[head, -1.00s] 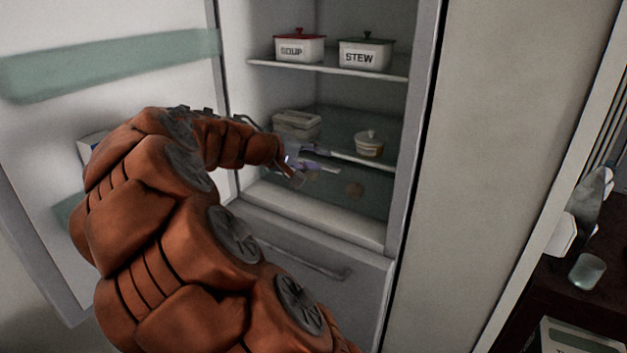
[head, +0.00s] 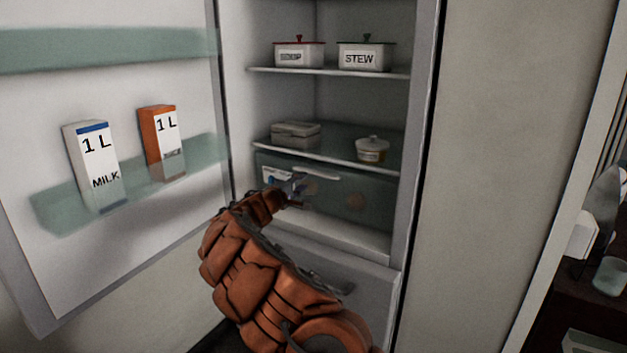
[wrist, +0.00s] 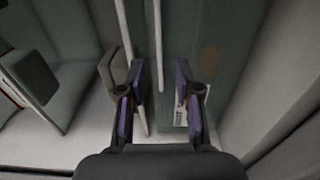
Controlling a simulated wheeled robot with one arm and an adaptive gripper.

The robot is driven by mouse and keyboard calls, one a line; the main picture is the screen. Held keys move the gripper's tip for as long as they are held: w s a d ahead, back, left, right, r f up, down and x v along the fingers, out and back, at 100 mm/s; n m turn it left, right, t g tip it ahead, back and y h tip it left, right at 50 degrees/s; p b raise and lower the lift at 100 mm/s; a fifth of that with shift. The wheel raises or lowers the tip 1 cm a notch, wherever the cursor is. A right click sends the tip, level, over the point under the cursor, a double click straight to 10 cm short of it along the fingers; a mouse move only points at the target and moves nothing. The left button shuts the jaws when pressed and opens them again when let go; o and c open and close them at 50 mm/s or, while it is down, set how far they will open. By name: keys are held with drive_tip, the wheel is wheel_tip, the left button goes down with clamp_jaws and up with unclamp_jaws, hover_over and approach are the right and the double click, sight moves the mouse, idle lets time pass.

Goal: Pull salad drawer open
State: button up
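The salad drawer (head: 345,198) is a see-through greenish bin under the fridge's lower glass shelf, and it looks shut. Its thin white handle (head: 318,174) runs along the top of its front. My gripper (head: 297,186) is at the left part of the drawer front, close to the handle's left end. In the wrist view my gripper (wrist: 160,95) is open, its two purple-padded fingers well apart. There the handle (wrist: 158,45) shows as a pale bar in line with the gap between the fingers. I cannot tell how deep it lies between them.
The fridge door (head: 130,240) stands open at the left, with a milk carton (head: 95,165) and an orange carton (head: 162,143). The lower shelf (head: 330,157) holds a grey box and a small lidded pot. A closed lower drawer (head: 375,290) is below.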

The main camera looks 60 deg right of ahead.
sight(314, 174)
drive_tip(key=d, duration=0.3)
drive_tip(key=shift+d, duration=2.2)
clamp_jaws()
